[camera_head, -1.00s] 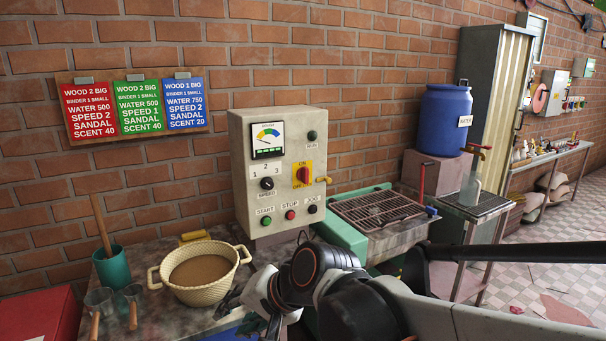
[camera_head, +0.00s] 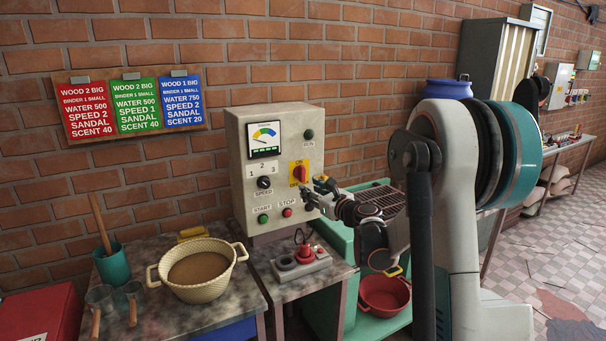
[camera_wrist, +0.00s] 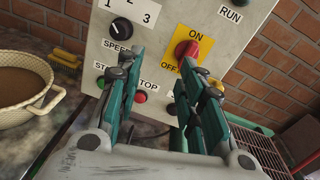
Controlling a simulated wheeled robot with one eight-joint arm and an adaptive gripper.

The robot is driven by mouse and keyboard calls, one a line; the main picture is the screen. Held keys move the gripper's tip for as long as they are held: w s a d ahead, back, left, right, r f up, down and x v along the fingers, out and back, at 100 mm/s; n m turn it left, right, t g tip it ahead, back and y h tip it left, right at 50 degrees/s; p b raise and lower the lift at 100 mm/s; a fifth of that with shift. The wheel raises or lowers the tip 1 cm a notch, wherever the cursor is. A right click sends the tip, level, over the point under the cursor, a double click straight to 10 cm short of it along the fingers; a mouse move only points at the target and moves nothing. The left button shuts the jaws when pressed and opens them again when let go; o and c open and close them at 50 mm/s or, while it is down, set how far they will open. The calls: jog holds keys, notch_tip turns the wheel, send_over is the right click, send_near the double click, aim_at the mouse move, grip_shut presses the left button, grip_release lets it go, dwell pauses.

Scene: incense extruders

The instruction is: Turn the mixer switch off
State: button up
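The mixer switch (camera_head: 300,172) is a red rotary knob on a yellow ON/OFF plate on the grey control box (camera_head: 240,130). It shows large in the wrist view (camera_wrist: 187,51), with its handle tilted between the ON and OFF labels. My gripper (camera_head: 318,190) is in front of the box, just below and right of the switch. In the wrist view its two fingers (camera_wrist: 165,80) are spread apart with nothing between them. The fingertips are near the switch plate; whether they touch the box I cannot tell.
The box also carries a speed knob (camera_head: 264,183), a start button (camera_head: 263,219) and a stop button (camera_head: 287,212). A woven bowl (camera_head: 203,288) of brown powder stands left on the table. A red basin (camera_head: 385,293) sits below right. A blue barrel (camera_head: 447,89) is behind my arm.

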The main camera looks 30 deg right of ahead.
aim_at(304, 174)
jog(key=d+f+m+h, duration=0.1)
jog(key=d+m, duration=0.2)
jog(key=d, duration=0.2)
jog(key=shift+t, duration=0.3)
jog(key=w+b, duration=0.3)
jog(key=w, duration=1.1)
jog(key=shift+w+a, duration=0.15)
jog(key=shift+w, duration=0.1)
grip_shut()
